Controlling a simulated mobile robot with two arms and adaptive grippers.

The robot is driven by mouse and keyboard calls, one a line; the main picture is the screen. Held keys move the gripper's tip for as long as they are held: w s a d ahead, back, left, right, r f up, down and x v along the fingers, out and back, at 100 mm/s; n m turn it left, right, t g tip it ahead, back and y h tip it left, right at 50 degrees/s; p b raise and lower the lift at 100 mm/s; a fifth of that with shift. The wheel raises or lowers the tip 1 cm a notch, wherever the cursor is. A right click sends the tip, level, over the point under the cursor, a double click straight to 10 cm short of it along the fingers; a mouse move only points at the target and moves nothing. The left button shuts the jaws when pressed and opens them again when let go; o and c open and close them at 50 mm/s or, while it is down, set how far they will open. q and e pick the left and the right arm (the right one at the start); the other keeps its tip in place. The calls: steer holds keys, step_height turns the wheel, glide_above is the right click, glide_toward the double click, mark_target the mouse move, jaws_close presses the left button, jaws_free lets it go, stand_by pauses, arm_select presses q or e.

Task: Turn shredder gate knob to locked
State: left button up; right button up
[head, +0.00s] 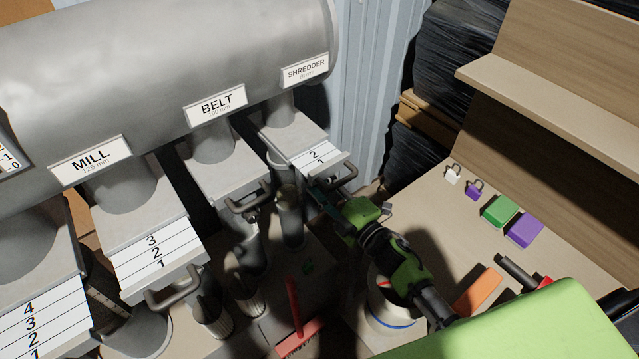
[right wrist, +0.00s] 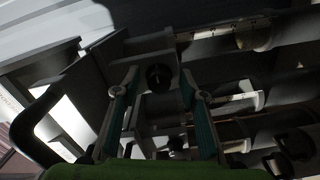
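The shredder gate (head: 296,136) is under the sign reading SHREDDER (head: 304,70); its white scale shows 2 and 1, and a grey handle (head: 348,176) sticks out in front. My right gripper (head: 318,190) is low at the front of this gate. In the right wrist view, my right gripper (right wrist: 157,78) is open, with one teal-padded finger on each side of a dark round knob (right wrist: 158,75). I cannot tell whether the fingers touch it. The knob is not clear in the head view, and its locked mark cannot be read. My left gripper is out of view.
The belt gate (head: 213,172) and mill gate (head: 143,223) stand to the left, each with a protruding handle. A white bucket (head: 392,318) stands below my right arm. White and purple padlocks (head: 473,190) and coloured blocks (head: 525,229) lie on the right bench.

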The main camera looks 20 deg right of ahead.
steer(key=v, duration=1.2)
steer(key=shift+r, duration=0.1)
stand_by(0.4)
